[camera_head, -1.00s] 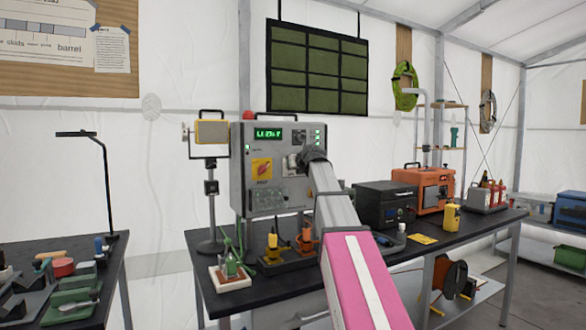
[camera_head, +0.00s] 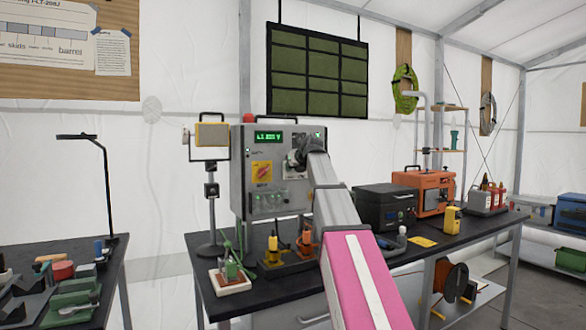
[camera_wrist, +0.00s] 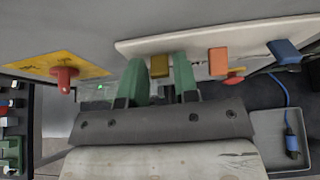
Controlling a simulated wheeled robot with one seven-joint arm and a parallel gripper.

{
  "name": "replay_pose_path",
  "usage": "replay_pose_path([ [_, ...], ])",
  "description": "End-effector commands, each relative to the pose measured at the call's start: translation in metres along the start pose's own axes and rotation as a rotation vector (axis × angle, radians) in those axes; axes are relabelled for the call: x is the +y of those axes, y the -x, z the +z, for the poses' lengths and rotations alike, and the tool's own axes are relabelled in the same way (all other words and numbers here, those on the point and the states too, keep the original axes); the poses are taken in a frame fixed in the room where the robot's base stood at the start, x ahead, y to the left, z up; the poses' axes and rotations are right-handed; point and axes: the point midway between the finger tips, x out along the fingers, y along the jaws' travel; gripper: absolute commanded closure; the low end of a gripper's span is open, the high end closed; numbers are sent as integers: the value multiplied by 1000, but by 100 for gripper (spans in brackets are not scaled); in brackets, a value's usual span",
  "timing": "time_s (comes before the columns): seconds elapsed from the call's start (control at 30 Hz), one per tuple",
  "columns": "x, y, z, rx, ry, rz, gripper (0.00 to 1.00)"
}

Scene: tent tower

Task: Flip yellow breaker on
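The yellow breaker (camera_wrist: 159,66) is a small toggle on a pale panel (camera_wrist: 130,46) in the wrist view. My gripper (camera_wrist: 158,76) has two green fingers, one on each side of the toggle. The fingers are apart; I cannot tell whether either touches it. An orange toggle (camera_wrist: 218,61) and a blue toggle (camera_wrist: 285,50) stand to the right on the same panel. In the head view, my wrist (camera_head: 312,147) is at the front of the grey control cabinet (camera_head: 240,190) and hides the breakers.
A red knob (camera_wrist: 64,78) on a yellow plate is left of my fingers. The cabinet stands on a dark bench (camera_head: 275,293) with orange and yellow tools in front. A black box (camera_head: 384,205) and an orange machine (camera_head: 425,190) stand to the right.

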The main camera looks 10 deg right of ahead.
Motion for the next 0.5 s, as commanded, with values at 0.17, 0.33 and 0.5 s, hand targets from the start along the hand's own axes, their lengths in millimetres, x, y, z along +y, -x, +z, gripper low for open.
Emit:
replay_pose_path([
  [0.17,0,0,0,0,0,0,55],
  [0.33,0,1,0,-1,0,0,55],
  [0.5,0,16,-1,-2,0,-1,55],
])
